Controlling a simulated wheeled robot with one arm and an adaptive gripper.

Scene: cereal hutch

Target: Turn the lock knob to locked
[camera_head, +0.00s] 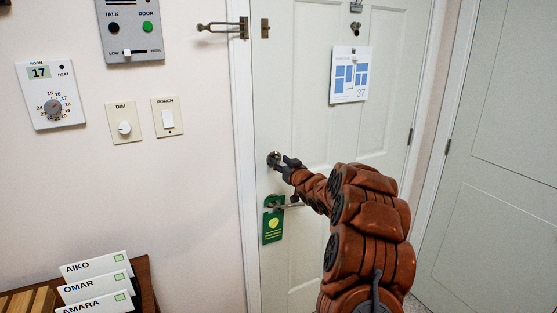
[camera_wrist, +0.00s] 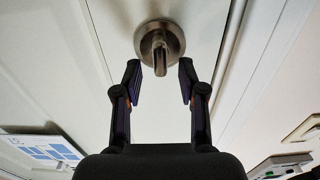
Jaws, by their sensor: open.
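The lock knob (camera_head: 273,159) is a round metal thumb-turn on the white door (camera_head: 305,125), above the door handle (camera_head: 290,204). In the wrist view the knob (camera_wrist: 160,45) shows a raised grip on a round plate, the grip running up and down in the picture. My gripper (camera_head: 285,164) is at the door, close to the knob. In the wrist view my gripper (camera_wrist: 160,72) is open, one finger on each side of the lower part of the grip. I cannot tell whether the fingertips touch it; a gap shows on both sides.
A green tag (camera_head: 272,222) hangs from the handle below the knob. A swing-bar latch (camera_head: 225,27) is on the frame above. A calendar sheet (camera_head: 351,75) hangs on the door. A dimmer (camera_head: 124,127) and porch switch (camera_head: 168,118) are on the left wall.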

